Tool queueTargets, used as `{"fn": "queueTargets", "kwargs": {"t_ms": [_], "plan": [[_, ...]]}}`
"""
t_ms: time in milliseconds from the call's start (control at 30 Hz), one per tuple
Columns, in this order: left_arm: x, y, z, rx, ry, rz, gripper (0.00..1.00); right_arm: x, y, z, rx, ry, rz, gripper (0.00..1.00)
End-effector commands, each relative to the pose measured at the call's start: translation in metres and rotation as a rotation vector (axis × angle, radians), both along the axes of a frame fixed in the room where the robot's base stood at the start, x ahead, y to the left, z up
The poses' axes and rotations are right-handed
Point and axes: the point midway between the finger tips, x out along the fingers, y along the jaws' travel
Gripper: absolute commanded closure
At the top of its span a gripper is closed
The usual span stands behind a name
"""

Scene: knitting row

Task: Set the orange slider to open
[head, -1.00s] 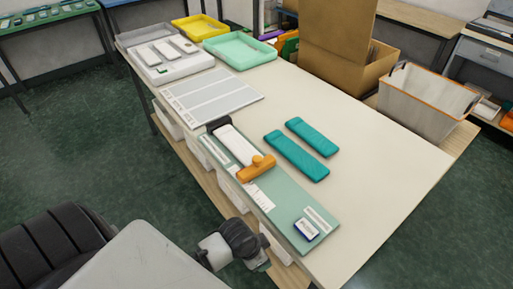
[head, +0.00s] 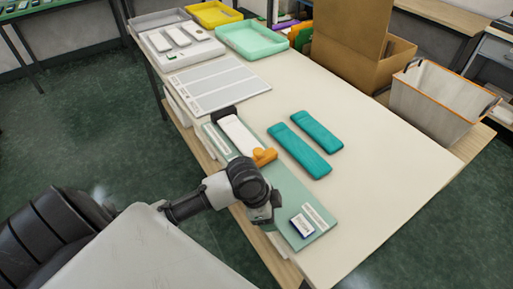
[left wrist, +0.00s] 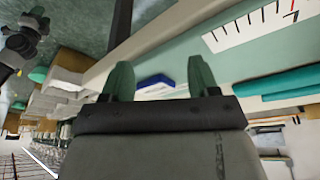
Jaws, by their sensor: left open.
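The orange slider (head: 264,156) sits on a white strip (head: 238,134) near the middle of a long green board (head: 285,185) along the table's front edge. Its near side is partly hidden by my left arm. My left gripper (head: 263,216) is over the board, nearer to me than the slider and apart from it. In the left wrist view the two fingers (left wrist: 160,82) are spread with nothing between them. The slider does not show in that view. My right gripper is not in view.
A small blue-and-white block (head: 302,226) lies at the board's near end. Two teal bars (head: 300,150) lie right of the board. A grey panel (head: 220,85) and trays (head: 250,40) are farther back. The table's right side (head: 390,160) is clear.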

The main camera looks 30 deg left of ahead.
Motion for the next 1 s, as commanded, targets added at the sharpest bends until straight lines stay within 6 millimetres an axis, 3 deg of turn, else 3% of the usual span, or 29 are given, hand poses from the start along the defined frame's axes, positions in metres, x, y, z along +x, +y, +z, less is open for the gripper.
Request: {"fn": "queueTargets", "kwargs": {"t_ms": [167,400,567,667,767,1000], "plan": [[0.038,0.033,0.017,0.026,0.005,-0.112,0.40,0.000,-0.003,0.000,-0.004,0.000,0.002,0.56],[0.103,0.123,0.083,0.021,0.006,-0.200,0.40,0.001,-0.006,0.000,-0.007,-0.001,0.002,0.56],[0.120,0.163,0.121,-0.013,-0.018,-0.192,0.40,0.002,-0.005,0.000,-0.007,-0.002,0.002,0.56],[0.124,0.172,0.131,-0.026,-0.027,-0.190,0.40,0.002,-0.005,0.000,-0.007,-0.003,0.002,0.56],[0.126,0.172,0.128,-0.031,-0.028,-0.189,0.40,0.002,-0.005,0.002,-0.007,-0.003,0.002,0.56],[0.131,0.156,0.092,-0.033,-0.026,-0.190,0.40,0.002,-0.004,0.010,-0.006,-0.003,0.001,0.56]]}}
